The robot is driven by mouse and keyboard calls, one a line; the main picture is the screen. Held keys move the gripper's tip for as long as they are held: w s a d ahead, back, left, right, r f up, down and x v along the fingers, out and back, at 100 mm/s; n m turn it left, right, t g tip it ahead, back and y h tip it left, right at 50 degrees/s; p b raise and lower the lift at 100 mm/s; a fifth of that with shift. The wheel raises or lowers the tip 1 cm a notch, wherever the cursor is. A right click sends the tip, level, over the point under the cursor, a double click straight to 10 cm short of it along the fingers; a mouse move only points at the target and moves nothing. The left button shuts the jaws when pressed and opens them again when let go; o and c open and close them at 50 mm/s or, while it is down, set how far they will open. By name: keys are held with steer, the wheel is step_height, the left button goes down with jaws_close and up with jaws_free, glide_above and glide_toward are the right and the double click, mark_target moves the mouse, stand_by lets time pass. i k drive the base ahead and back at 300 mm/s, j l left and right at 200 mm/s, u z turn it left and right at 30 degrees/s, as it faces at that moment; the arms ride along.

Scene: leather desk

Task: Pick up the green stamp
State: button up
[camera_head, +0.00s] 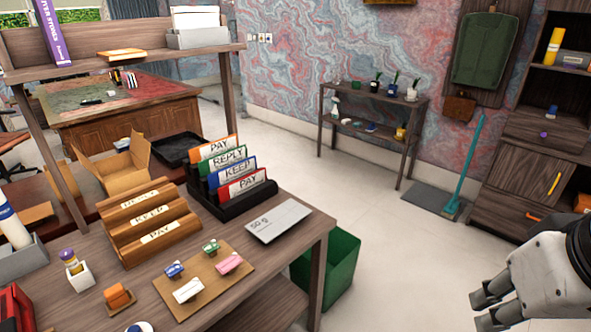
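The green stamp (211,246) stands on a brown board (203,304) on the wooden desk. A blue stamp (174,270), a pink stamp (229,263) and a white stamp (188,290) share the board with it; the green one is at the back. My gripper (477,311) is at the lower right, beyond the desk's right edge and far from the stamps. Its two fingers point left with a gap between them, and nothing shows in it.
A wooden letter rack (150,222) stands to the left. An orange item (117,296) is near the front. A green bin (342,266) stands below the desk's right edge, before open floor.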

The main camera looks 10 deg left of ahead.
mark_target(212, 246)
steer(key=u, duration=1.15)
